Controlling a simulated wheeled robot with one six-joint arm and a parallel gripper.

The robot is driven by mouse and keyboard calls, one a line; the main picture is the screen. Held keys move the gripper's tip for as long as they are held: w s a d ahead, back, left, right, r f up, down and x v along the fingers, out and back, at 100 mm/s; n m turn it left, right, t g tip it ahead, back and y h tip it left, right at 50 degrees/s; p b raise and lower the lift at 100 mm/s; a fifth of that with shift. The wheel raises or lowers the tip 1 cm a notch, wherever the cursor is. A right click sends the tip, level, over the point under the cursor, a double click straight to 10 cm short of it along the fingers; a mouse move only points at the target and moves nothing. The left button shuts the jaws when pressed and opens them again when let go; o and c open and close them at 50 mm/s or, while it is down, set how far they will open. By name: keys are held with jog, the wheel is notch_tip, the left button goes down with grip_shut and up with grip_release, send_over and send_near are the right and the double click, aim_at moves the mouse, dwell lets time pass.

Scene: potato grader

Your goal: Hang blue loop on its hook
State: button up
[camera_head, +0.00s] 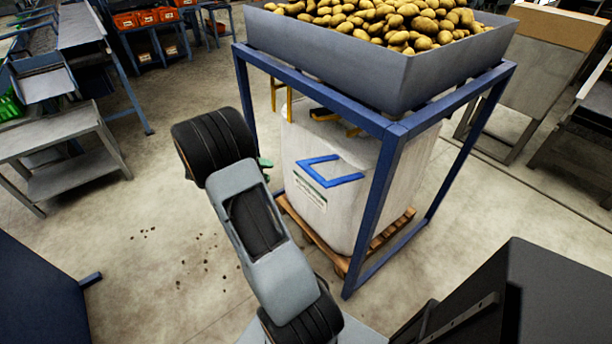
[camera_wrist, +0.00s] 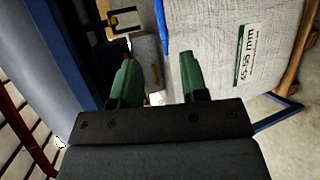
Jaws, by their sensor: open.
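In the wrist view a blue strip of the loop (camera_wrist: 161,28) runs down ahead of the gap between my fingers. My gripper (camera_wrist: 158,72) has green fingers spread apart with nothing held between them. In the head view its green tip (camera_head: 264,163) shows left of the bag and the loop, with my arm hiding the rest. I cannot make out the blue loop's hook.
A blue frame (camera_head: 392,165) stands around the bag and bears a grey hopper (camera_head: 370,70) full of potatoes. Its posts and top beam are close to my arm. A yellow loop (camera_head: 274,97) hangs at the back left. The bag stands on a wooden pallet (camera_head: 310,232).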

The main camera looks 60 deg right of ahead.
aim_at(309, 174)
jog(key=x, duration=1.3)
jog(key=shift+s+d+f+p, duration=0.1)
jog(key=shift+d+p, duration=0.05)
jog(key=shift+p, duration=0.25)
grip_shut()
